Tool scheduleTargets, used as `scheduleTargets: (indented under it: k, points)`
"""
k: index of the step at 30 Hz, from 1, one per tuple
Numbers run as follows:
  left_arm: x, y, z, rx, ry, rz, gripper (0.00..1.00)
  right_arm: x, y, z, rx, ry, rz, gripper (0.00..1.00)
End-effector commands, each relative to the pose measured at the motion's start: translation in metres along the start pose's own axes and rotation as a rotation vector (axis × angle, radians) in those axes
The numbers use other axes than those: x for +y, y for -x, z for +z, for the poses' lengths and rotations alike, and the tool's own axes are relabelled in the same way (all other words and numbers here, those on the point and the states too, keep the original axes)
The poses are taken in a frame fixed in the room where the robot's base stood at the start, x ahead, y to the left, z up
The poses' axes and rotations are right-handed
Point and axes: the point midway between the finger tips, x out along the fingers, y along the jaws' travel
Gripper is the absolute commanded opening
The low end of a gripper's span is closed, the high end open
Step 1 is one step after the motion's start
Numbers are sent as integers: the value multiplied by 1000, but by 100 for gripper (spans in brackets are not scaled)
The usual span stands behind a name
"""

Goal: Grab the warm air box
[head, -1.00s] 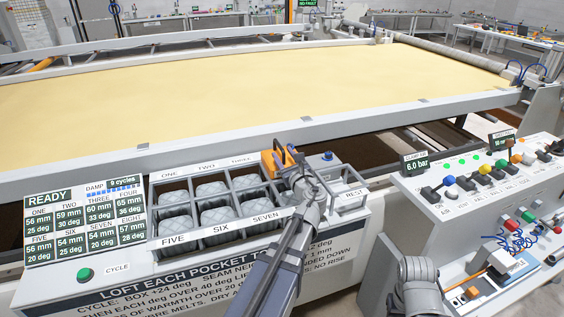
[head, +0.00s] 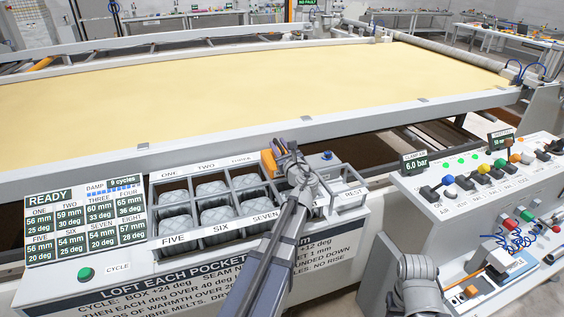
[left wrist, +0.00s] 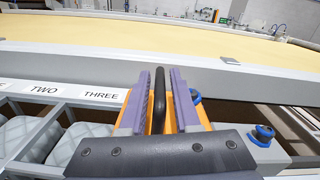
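The warm air box appears to be the orange box (head: 268,161) with a black handle, at the back of the pocket tray by compartment THREE. In the left wrist view the orange body (left wrist: 200,112) lies under my gripper. Its black handle (left wrist: 159,95) stands upright between the fingers. My left gripper (head: 281,146) is over the box and hides much of it. In the left wrist view my left gripper (left wrist: 160,74) is open, its purple pads on both sides of the handle with a narrow gap each side. My right gripper's fingers do not show.
The tray (head: 152,207) holds grey quilted pockets in several compartments. A blue knob (head: 327,156) is right of the box, near the REST slot (head: 351,197). The gantry rail (head: 220,148) runs behind. A control console (head: 430,190) stands at right.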

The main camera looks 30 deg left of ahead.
Motion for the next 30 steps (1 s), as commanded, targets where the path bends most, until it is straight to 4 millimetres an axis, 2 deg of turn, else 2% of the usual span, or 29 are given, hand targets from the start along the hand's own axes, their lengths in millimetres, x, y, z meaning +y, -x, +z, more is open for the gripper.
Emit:
scheduleTargets:
  k: [1, 6, 8, 30]
  points:
    - [0, 0, 0, 0, 0, 0, 24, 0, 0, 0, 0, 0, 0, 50]
    - [0, 0, 0, 0, 0, 0, 5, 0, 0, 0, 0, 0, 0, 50]
    - [0, 0, 0, 0, 0, 0, 0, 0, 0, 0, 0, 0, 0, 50]
    - [0, 0, 0, 0, 1, 0, 0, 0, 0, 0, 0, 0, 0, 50]
